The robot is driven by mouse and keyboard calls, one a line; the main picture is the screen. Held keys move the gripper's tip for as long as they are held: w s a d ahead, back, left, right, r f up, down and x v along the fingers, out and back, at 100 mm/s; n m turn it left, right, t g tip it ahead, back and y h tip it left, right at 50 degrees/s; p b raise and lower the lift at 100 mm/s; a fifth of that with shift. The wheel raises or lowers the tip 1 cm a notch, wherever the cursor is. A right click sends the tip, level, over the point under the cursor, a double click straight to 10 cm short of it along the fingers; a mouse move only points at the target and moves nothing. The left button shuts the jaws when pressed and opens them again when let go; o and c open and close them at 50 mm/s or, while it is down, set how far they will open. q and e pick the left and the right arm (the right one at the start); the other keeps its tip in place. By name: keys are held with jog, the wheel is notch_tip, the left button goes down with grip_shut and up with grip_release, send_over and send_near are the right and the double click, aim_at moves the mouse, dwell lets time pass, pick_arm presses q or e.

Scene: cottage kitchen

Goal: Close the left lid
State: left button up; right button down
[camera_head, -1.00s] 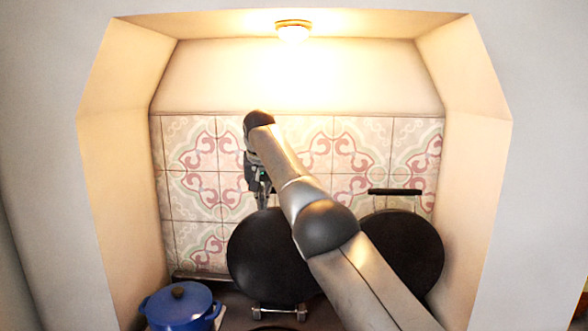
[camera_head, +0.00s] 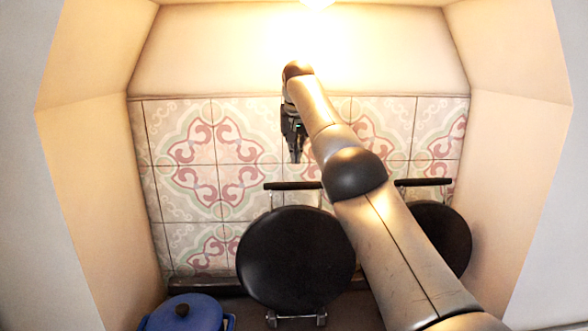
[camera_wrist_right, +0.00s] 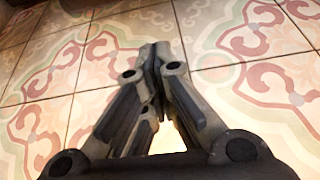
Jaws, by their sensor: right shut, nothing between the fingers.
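The left lid (camera_head: 295,262) is a round black disc standing raised in the head view, hinged low at its front edge. Its dark bar handle (camera_head: 293,186) shows above its top edge. My right gripper (camera_head: 296,158) is shut and empty, pointing down just above that handle, apart from it in the picture. How far it is in depth from the handle I cannot tell. In the right wrist view the closed fingers (camera_wrist_right: 155,52) meet in front of the tiled wall, and no lid shows there. My left gripper is not in view.
A second raised black lid (camera_head: 440,238) stands at the right, partly hidden by my right arm. A blue pot (camera_head: 185,314) sits at the lower left. The patterned tile wall (camera_head: 240,150) is behind, and alcove walls close in both sides.

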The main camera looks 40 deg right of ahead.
jog(key=w+p+x, duration=0.1)
jog(key=p+x, duration=0.1)
jog(key=x, duration=0.4)
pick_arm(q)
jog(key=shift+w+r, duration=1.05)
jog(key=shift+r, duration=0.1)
pick_arm(e)
jog(key=s+a, duration=0.2)
jog(key=s, duration=0.1)
jog(key=shift+a, duration=0.4)
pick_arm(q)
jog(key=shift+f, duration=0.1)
